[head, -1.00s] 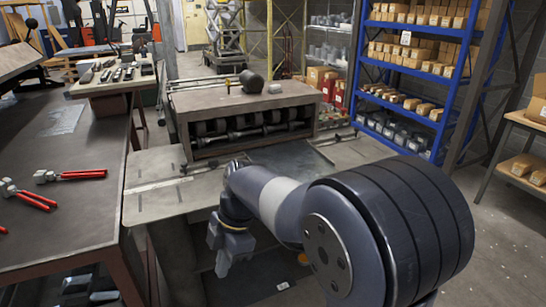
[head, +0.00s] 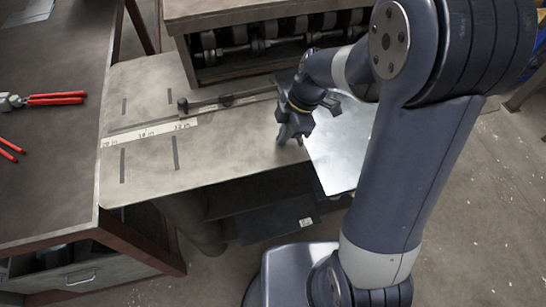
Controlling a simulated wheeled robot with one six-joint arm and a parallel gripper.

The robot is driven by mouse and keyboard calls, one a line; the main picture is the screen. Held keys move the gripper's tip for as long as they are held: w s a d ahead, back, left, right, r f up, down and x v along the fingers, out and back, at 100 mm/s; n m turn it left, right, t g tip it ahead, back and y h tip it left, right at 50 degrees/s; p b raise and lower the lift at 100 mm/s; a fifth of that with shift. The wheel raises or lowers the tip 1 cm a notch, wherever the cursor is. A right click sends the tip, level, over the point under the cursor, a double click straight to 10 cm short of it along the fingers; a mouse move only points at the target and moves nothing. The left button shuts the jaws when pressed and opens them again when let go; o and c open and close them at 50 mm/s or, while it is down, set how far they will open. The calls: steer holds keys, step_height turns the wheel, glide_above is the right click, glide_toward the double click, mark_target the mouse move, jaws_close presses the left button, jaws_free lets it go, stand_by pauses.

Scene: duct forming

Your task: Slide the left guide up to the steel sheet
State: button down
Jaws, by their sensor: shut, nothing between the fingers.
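The steel sheet (head: 340,145) is a bright, flat plate on the grey bench top (head: 235,150), partly hidden behind my arm. A dark bar (head: 228,99) with a small knob at its left end lies along the back of the bench top, left of the sheet. It may be the left guide, but I cannot tell for certain. My gripper (head: 290,134) points down at the bench top, just left of the sheet's left edge. It is shut and holds nothing. Whether its tip touches the bench or a guide there is unclear.
A pale scale strip (head: 150,134) and several dark slots mark the left of the bench top. A wooden rack (head: 245,68) of rollers stands behind. A dark table (head: 50,150) with red-handled pliers (head: 55,98) is at the left. The bench's front left is clear.

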mark_target(290, 140)
steer(key=shift+w+d+r, duration=0.1)
steer(key=shift+w+d, duration=0.25)
steer(key=shift+d, duration=0.25)
steer(key=shift+w+d+r, duration=0.1)
steer(key=shift+w+d, duration=0.2)
steer(key=shift+d, duration=0.25)
steer(key=shift+d+f, duration=0.1)
steer(key=shift+d, duration=0.15)
steer(key=shift+w+d+f+b, duration=0.15)
steer(key=shift+d+b, duration=0.25)
steer(key=shift+d, duration=0.25)
steer(key=shift+a, duration=0.1)
